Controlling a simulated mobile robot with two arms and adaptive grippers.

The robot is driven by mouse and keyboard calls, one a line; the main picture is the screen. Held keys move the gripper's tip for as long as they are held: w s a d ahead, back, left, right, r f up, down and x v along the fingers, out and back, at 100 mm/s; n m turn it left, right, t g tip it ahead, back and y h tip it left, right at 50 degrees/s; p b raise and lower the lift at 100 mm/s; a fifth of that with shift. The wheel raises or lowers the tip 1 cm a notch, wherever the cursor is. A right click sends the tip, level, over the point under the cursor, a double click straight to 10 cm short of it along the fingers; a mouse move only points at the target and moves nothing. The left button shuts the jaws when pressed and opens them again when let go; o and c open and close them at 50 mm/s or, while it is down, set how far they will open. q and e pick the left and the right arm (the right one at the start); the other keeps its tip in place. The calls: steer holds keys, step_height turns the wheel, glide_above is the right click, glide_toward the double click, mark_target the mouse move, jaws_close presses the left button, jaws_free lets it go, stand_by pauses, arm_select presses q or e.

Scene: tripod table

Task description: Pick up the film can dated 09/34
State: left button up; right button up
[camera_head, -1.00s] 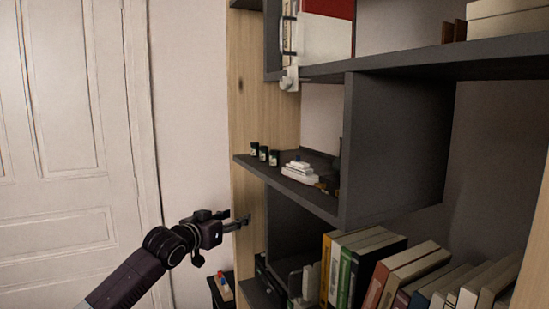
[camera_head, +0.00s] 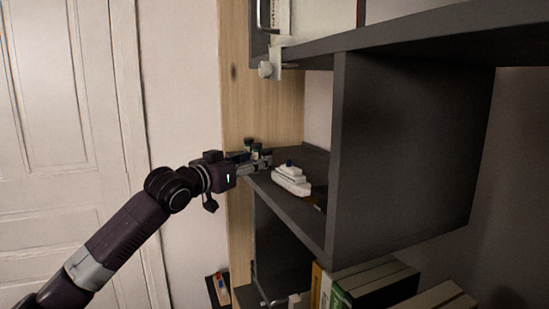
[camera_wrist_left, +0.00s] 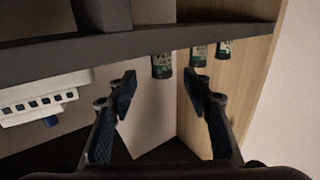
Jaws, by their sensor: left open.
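Three small dark film cans with pale green labels stand in a row on the dark shelf (camera_head: 290,207). In the left wrist view, which looks upside down, they show as a nearest can (camera_wrist_left: 162,66), a middle can (camera_wrist_left: 197,56) and a far can (camera_wrist_left: 223,49). The dates on the labels are too small to read. My left gripper (camera_head: 262,160) is at the shelf's left end, in front of the cans and partly hiding them. In the wrist view its jaws (camera_wrist_left: 160,84) are open and empty, with the nearest can beyond the gap between them. My right gripper is not in view.
A white model ship (camera_head: 291,183) stands on the same shelf, right of my left gripper. A dark upright panel (camera_head: 400,150) closes off the right side. Books (camera_head: 372,284) fill the shelf below. A wooden side panel (camera_head: 262,100) rises behind the cans.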

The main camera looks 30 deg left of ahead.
mark_target(263, 155)
arm_select(q)
steer(key=w+p, duration=0.2)
steer(key=shift+w+d+r, duration=0.15)
steer(key=shift+w+r, duration=0.2)
steer(key=shift+w, duration=0.05)
steer(key=w, duration=0.1)
steer(key=w+p, duration=0.1)
steer(key=w, duration=0.2)
steer(key=shift+d+f+p, duration=0.2)
steer(key=shift+f+p, duration=0.15)
steer(key=shift+s, duration=0.1)
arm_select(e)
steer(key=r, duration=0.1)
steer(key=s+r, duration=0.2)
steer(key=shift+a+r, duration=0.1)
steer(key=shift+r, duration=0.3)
arm_select(q)
steer(key=c, duration=1.1)
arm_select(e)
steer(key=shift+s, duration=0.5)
